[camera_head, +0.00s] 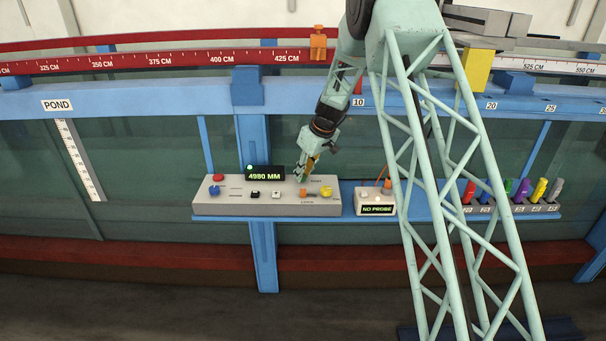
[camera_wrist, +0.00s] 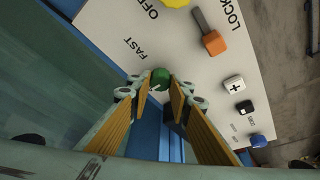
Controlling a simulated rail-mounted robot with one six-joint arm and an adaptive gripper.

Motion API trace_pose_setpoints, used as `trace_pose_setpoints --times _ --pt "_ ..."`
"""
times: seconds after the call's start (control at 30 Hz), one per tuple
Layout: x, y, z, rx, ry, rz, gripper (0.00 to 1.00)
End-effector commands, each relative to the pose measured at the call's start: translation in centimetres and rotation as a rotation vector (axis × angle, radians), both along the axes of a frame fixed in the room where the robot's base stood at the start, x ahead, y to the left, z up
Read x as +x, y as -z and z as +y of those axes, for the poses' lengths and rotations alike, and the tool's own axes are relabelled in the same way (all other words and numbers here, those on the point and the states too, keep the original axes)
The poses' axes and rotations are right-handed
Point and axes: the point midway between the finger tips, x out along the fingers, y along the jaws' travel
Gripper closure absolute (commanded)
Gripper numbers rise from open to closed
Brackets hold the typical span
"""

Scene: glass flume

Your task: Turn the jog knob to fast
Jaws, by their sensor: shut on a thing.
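The grey control panel (camera_head: 236,207) sits on the blue shelf in the head view. My gripper (camera_head: 302,178) reaches down to its back right part. In the wrist view, my gripper (camera_wrist: 160,84) is shut on a green knob (camera_wrist: 160,76) at the panel's edge, with a fingertip on each side. The printed word FAST (camera_wrist: 141,48) is beside this knob. The fingers hide part of the knob, and no pointer on it can be made out. The panel's display (camera_head: 264,173) reads 4990 MM.
Near the knob are a yellow knob (camera_head: 326,191) and an orange-tipped lever (camera_wrist: 213,42). A plus button (camera_wrist: 234,84), a black button (camera_wrist: 244,107) and a blue knob (camera_wrist: 258,140) lie farther along. A NO PROBE box (camera_head: 376,208) stands right of the panel.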

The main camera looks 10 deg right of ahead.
Motion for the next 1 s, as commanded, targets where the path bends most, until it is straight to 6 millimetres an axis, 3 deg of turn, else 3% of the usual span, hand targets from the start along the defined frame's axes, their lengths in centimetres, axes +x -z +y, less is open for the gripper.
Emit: trace_pose_setpoints --times 0.47,1.0 --pt "-0.04 -0.09 0.06 0.000 0.058 0.000 0.92" --pt "-0.04 -0.21 0.21 0.000 0.249 0.000 0.92"
